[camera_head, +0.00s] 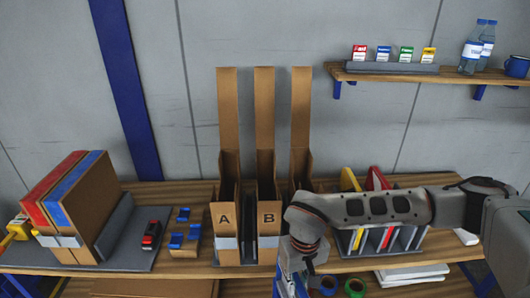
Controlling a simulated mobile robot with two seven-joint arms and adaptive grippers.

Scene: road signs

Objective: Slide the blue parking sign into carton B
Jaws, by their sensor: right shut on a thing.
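Carton B (266,219) is a tall, narrow brown carton with its back flap standing up, in the middle of the row on the bench. My right arm comes in from the right and reaches across the bench. Its right gripper (290,272) points down in front of the cartons, just right of and nearer than carton B. It is shut on a blue and white piece, which looks like the blue parking sign (288,288), seen nearly edge-on and cut off by the lower picture edge. The sign is outside the carton. My left gripper is not in view.
Carton A (224,218) stands left of B; a third carton (301,150) is partly hidden behind my arm. A grey rack (398,240) with red and yellow signs is at right. Brown boxes (92,200) stand at left. A wall shelf (420,77) is at upper right.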

